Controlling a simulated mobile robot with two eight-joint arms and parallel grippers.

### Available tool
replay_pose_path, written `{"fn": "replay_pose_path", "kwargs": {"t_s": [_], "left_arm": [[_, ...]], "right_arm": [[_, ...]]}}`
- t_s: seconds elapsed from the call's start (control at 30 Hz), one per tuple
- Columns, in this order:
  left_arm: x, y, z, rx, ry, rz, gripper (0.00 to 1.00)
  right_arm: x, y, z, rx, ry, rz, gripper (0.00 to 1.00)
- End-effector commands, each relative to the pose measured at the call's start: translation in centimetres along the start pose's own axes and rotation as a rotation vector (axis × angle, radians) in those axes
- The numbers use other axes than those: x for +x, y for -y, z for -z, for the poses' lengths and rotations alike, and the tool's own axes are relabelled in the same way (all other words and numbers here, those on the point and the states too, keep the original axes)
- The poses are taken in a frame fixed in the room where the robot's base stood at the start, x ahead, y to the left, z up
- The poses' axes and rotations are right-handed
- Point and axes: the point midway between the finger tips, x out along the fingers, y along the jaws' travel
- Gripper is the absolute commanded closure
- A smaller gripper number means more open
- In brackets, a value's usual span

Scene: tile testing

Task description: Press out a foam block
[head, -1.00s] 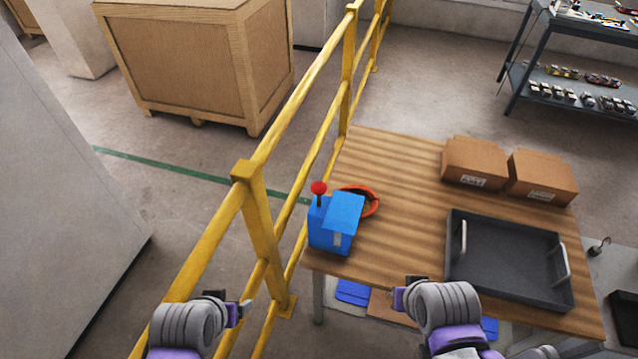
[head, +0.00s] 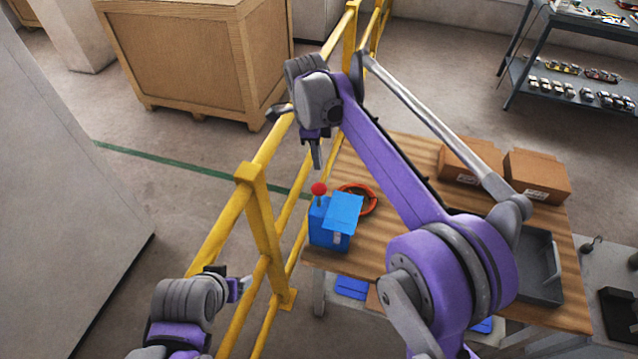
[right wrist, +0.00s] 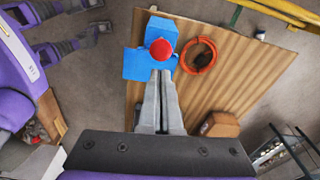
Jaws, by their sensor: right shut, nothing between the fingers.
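A blue press box (head: 330,222) with a red ball-topped lever (head: 319,189) stands on the left corner of the wooden table. My right gripper (head: 317,165) is shut and empty, just above the red knob in the head view. In the right wrist view the shut fingers (right wrist: 163,80) point toward the red knob (right wrist: 162,50) on the blue press (right wrist: 135,64); whether they touch it I cannot tell. My left gripper (head: 247,284) is low at the left, beside the yellow railing; its finger opening is not clear. No foam block is visible.
An orange-red ring-shaped dish (head: 370,200) lies beside the press and also shows in the right wrist view (right wrist: 199,55). Two cardboard boxes (head: 535,176) and a dark tray (head: 541,265) are on the table (head: 400,150). The yellow railing (head: 258,210) runs along its left side.

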Motion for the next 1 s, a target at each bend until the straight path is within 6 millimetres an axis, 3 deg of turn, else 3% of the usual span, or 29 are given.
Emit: {"fn": "replay_pose_path", "kwargs": {"t_s": [0.57, 1.0], "left_arm": [[0.1, 0.0, -0.2, 0.0, 0.002, 0.0, 0.25], [2.5, 0.0, -3.3, 0.0, 0.031, 0.0, 0.25]], "right_arm": [[0.5, 0.3, -0.6, 0.045, -0.008, -0.009, 1.0], [5.3, 0.1, -0.6, 0.044, -0.009, -0.01, 1.0]]}}
